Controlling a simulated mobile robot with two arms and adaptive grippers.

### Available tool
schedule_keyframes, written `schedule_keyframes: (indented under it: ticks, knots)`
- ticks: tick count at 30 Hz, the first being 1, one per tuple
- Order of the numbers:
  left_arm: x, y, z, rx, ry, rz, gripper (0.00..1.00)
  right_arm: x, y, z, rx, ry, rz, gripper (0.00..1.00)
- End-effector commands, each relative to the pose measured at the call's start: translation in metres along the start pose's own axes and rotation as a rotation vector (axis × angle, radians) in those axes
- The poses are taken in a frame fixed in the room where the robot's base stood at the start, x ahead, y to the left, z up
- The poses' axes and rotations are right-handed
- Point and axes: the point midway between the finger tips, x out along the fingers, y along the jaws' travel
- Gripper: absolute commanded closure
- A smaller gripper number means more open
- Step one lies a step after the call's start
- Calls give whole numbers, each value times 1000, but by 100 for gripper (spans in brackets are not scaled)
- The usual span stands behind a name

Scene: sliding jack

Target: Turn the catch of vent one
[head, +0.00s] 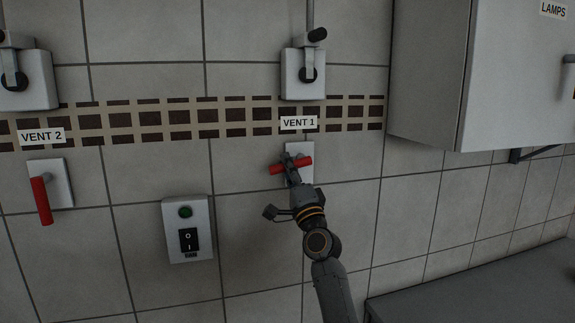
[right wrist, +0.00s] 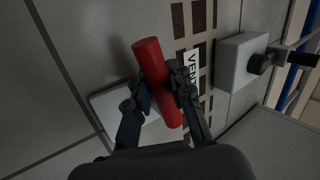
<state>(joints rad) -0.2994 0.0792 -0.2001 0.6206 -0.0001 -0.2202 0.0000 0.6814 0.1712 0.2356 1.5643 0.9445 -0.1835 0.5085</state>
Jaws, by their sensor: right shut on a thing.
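The catch of vent one is a red bar (head: 277,169) on a white plate (head: 305,150), below the label VENT 1 (head: 298,123). The red bar lies nearly level in the head view. My right gripper (head: 293,163) is shut on the red bar. In the right wrist view the red bar (right wrist: 149,55) runs between the two fingers (right wrist: 161,93), and the white plate (right wrist: 104,102) shows behind it. The middle of the bar is partly hidden by the fingers. My left gripper is not in view.
A crank box (head: 303,88) is above the VENT 1 label. At left, the red catch of vent 2 (head: 41,200) hangs down. A switch box (head: 188,230) with a green button is at lower left. A cabinet (head: 430,75) and a grey worktop (head: 480,285) are at right.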

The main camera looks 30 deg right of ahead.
Motion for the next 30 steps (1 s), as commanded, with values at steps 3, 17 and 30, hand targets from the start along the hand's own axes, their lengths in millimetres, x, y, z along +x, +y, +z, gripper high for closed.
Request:
schedule_keyframes:
  ticks: [3,17,30]
  knots:
    - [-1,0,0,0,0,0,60,-1,3,1,11,2,7,100]
    - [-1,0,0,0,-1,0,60,-1,3,1,11,4,5,55]
    - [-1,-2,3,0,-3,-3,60,-11,1,0,8,4,2,55]
